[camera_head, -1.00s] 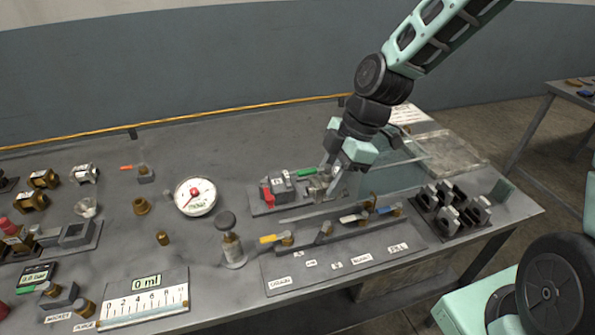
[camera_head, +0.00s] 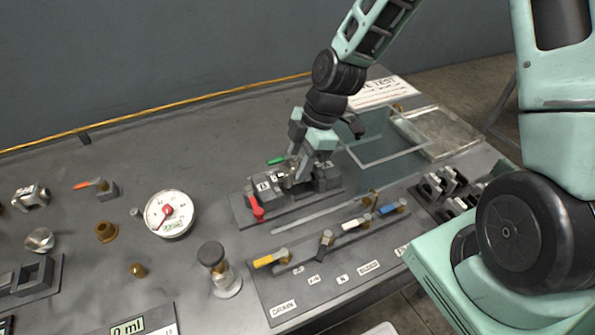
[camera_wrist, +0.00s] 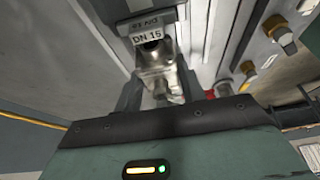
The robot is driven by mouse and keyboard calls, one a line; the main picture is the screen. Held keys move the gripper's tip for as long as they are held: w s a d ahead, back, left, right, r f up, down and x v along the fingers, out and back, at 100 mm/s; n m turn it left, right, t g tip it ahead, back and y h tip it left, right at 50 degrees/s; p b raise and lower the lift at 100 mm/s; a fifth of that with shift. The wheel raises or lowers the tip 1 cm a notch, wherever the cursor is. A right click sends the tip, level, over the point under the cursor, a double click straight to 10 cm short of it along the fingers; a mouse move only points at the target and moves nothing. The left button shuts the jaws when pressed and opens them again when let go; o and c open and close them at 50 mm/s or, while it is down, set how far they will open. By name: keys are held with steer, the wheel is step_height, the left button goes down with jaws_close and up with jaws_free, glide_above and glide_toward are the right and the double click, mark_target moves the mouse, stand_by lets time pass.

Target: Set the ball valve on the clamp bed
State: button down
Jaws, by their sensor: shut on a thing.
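The ball valve (camera_head: 286,174) is a small silvery body with a green lever (camera_head: 276,160). My gripper (camera_head: 300,173) is shut on it; in the wrist view the valve (camera_wrist: 158,72) sits between the two fingers (camera_wrist: 160,92). The clamp bed (camera_head: 240,212) is a dark grey base with grey blocks and a red lever (camera_head: 257,208). The valve is at the bed's blocks, close to a block labelled DN 15 (camera_wrist: 152,36). I cannot tell whether it rests in the bed; the gripper hides part of it.
A panel (camera_head: 275,292) with yellow, white and blue levers lies in front of the bed. A round gauge (camera_head: 170,214) and a glass-bodied bottle-like piece (camera_head: 222,272) stand left.

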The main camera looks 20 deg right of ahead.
steer(key=shift+f, duration=1.75)
steer(key=c, duration=0.8)
jaws_free()
steer(key=shift+f, duration=0.1)
steer(key=shift+c, duration=0.2)
steer(key=v, duration=1.2)
steer(key=shift+s+a, duration=0.2)
steer(key=shift+s, duration=0.05)
steer(key=s+a+r+m+h, duration=0.2)
steer(key=s+a+m, duration=0.3)
steer(key=s, duration=0.4)
steer(key=s+a+r+m+h, duration=0.1)
steer(key=s+a+r+m, duration=0.3)
steer(key=s, duration=0.6)
steer(key=shift+s+a+r+m+h, duration=0.2)
steer(key=shift+s+a+m+h, duration=0.15)
steer(key=shift+a+m, duration=0.35)
